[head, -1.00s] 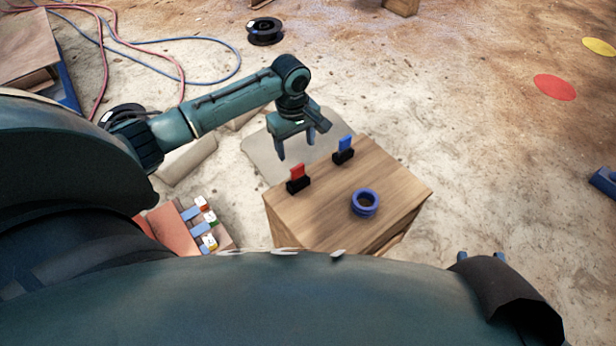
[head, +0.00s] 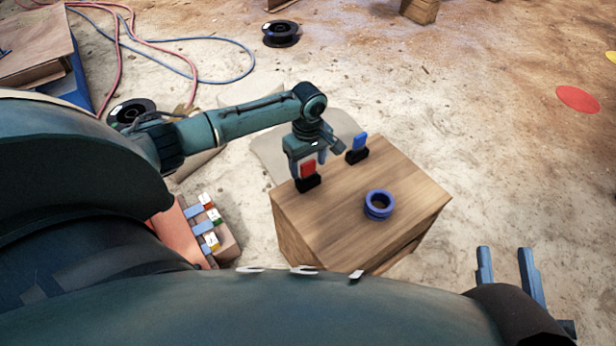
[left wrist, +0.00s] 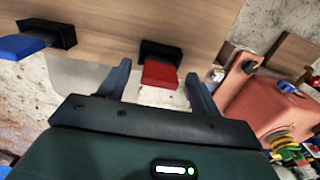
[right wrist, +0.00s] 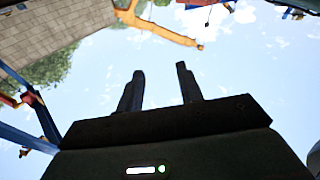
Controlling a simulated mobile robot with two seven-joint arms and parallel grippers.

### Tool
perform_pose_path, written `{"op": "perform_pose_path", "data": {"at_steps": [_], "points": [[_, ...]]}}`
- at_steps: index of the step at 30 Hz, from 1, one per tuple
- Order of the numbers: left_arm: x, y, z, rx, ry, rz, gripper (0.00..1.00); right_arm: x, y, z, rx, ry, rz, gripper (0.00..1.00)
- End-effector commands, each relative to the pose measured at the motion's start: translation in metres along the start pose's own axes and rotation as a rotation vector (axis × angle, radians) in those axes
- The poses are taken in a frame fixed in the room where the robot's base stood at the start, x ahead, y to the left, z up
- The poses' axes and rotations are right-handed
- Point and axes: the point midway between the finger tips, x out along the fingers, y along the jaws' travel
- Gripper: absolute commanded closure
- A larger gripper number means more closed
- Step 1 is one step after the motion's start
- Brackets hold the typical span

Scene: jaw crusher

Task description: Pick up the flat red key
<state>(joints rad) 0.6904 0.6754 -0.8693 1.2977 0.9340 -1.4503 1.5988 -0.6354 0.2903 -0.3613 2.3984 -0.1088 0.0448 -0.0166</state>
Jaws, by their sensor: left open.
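The flat red key (head: 308,169) stands upright in a black holder (head: 308,183) on the left part of the wooden box top. My left gripper (head: 307,166) is at the red key, its fingers open. In the left wrist view the red key (left wrist: 160,75) lies between the two open fingertips (left wrist: 158,82), with a gap on each side. Its holder (left wrist: 161,51) is just beyond it. My right gripper (head: 508,268) is open and empty at the lower right, well away from the box. In the right wrist view its fingers (right wrist: 158,88) are apart against the sky.
A blue key (head: 360,141) stands in a second black holder (head: 357,156) to the right of the red one. A blue ring (head: 379,205) lies on the wooden box (head: 340,240). A tray with several coloured tags (head: 209,222) is to the left.

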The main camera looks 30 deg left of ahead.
Motion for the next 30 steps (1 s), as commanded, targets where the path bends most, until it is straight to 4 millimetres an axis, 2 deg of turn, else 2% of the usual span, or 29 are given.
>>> {"op": "perform_pose_path", "data": {"at_steps": [1,3,11,30], "points": [[0.0135,-0.0002,-0.0004,-0.001,0.001,-0.001,0.36,0.0004,-0.0015,0.0025,0.011,0.015,-0.004,0.64],[0.0198,0.0001,-0.0004,0.000,0.001,0.001,0.36,0.0014,-0.0019,0.0009,0.024,0.022,-0.006,0.64],[0.0196,-0.0001,-0.0003,0.000,0.002,0.001,0.37,0.0022,-0.0019,-0.0017,0.033,0.021,-0.007,0.64],[0.0198,-0.0004,-0.0004,0.000,0.002,0.001,0.90,0.0019,-0.0017,-0.0015,0.030,0.022,-0.006,0.64]]}}
